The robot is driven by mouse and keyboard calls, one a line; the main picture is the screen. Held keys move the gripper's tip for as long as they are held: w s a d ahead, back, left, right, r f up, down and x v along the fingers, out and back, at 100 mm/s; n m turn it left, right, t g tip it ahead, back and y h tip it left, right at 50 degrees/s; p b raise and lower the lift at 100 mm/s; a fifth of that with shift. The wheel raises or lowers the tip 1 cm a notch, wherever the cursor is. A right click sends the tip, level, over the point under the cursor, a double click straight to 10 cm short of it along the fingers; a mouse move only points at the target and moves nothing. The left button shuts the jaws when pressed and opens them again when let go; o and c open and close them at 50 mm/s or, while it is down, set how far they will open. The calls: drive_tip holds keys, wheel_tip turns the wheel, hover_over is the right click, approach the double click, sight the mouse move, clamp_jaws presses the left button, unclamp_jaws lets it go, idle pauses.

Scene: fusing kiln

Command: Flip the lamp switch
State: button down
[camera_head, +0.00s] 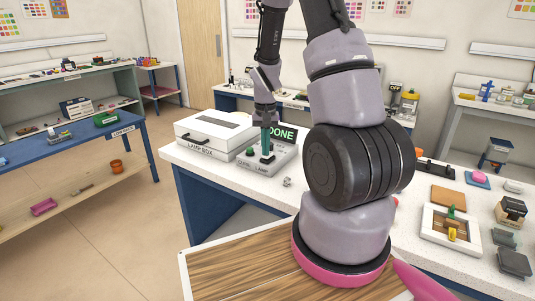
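A grey switch box (275,167), its front lettering partly legible as "LAMP", stands on the white counter. A green sign reading "DONE" (282,133) is at its back. A teal upright piece (266,141), apparently the switch lever, rises from the box's top beside a small green knob (250,151). My gripper (265,122) points down right above the box, at the upper end of the teal piece. Whether it touches that piece, and how far its fingers are apart, is too small to tell.
A white case marked "LAMP BOX" (213,132) stands left of the switch box. A small metal piece (287,182) lies in front. My arm hides the counter's middle. A white framed tray (450,238) and several small objects are at the right. The floor (110,215) at left is clear.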

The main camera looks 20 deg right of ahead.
drive_tip(key=shift+r, duration=3.4)
drive_tip(key=s+a+r+t+y, duration=0.1)
drive_tip(key=s+a+r+t, duration=0.2)
drive_tip(key=s+r, duration=0.6)
drive_tip(key=s+a+r+n+t+y, duration=0.1)
drive_tip(key=s+a+r+t, duration=0.3)
drive_tip(key=s+r, duration=0.6)
wheel_tip(320, 180, up, 7)
drive_tip(key=shift+a+r, duration=0.1)
drive_tip(key=shift+a, duration=0.2)
drive_tip(key=shift+w, duration=0.1)
